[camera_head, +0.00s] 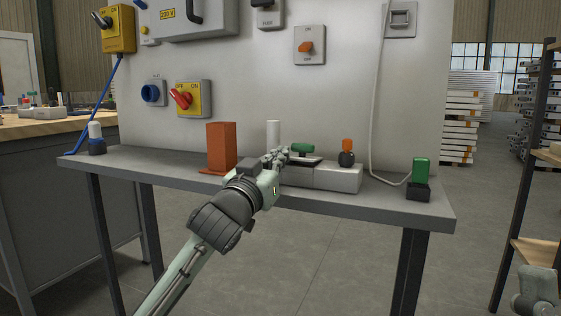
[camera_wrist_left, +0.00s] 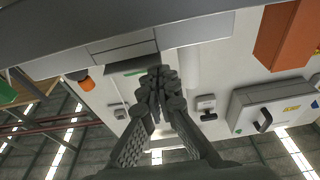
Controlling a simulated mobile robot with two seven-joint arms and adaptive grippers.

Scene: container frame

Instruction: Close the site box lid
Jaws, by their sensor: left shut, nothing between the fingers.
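A low light-grey box (camera_head: 338,177) sits on the grey bench; it is probably the site box. A dark patch shows on its top, with a green part (camera_head: 302,149) above it. I cannot tell where its lid is or how far it is open. It also shows in the left wrist view (camera_wrist_left: 122,42), which is upside down. My left gripper (camera_head: 281,155) is at the box's left end, its fingers together and empty. The fingertips (camera_wrist_left: 157,78) show close to the box in the wrist view; contact is unclear.
An orange block (camera_head: 221,146) and a white cylinder (camera_head: 273,133) stand left of the box. An orange-topped knob (camera_head: 347,152) is beside its right part. A green-topped block (camera_head: 420,172) stands at the bench's right end. The wall behind carries switches and a grey cabinet (camera_head: 205,20).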

